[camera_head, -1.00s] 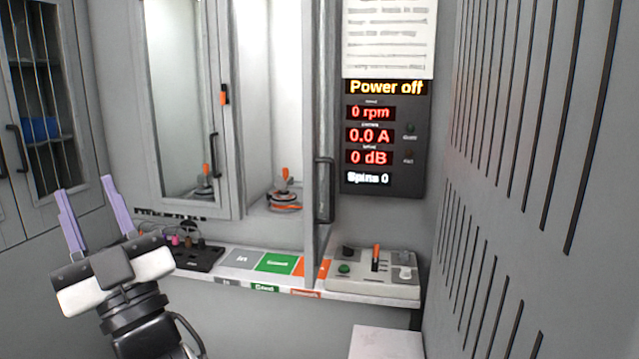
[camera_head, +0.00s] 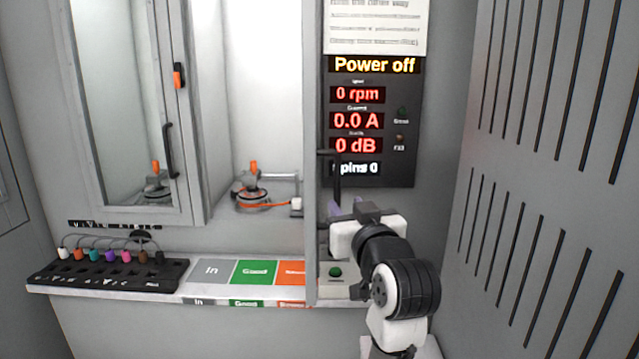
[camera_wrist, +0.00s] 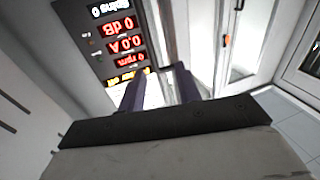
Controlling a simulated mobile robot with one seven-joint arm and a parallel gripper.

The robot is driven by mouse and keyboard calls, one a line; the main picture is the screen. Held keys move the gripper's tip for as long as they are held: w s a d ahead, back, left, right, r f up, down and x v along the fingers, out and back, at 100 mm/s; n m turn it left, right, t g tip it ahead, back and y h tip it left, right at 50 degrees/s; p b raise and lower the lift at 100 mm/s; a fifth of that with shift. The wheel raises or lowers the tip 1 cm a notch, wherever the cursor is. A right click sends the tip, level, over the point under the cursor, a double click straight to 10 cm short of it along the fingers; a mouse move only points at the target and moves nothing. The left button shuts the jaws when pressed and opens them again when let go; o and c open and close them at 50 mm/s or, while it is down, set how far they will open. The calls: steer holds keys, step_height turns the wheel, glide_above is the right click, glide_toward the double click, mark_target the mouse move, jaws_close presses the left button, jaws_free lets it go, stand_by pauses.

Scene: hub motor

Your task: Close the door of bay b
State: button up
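The right-hand bay (camera_head: 262,110) stands open, with a small motor (camera_head: 250,195) with an orange tip inside. Its door (camera_head: 311,120) is swung outward and seen nearly edge-on, with a dark upright handle (camera_head: 336,178) on its right side. The left bay's door (camera_head: 185,120) looks shut. No bay letter is readable. My gripper (camera_head: 348,208) is just below and close to the open door's handle, on the door's right side. Its purple fingers are apart in the wrist view (camera_wrist: 159,88), with no object clearly held between them. Whether they touch the handle is hidden.
A display panel (camera_head: 372,120) reading "Power off" is behind my gripper. A shelf carries a dark connector rack (camera_head: 110,275), grey, green and orange pads (camera_head: 252,272), and a control box (camera_head: 334,284) partly hidden by my arm. A slotted wall (camera_head: 540,150) closes the right side.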

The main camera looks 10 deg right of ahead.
mark_target(338, 187)
steer(key=w+p, duration=0.1)
steer(key=w, duration=0.3)
steer(key=w+p, duration=0.1)
steer(key=w, duration=0.4)
steer(key=w+d+p, duration=0.1)
steer(key=w, duration=0.3)
steer(key=shift+w+d+f+p, duration=0.1)
steer(key=shift+w+f+p, duration=0.25)
steer(key=shift+p, duration=0.05)
steer(key=shift+c, duration=0.4)
jaws_close()
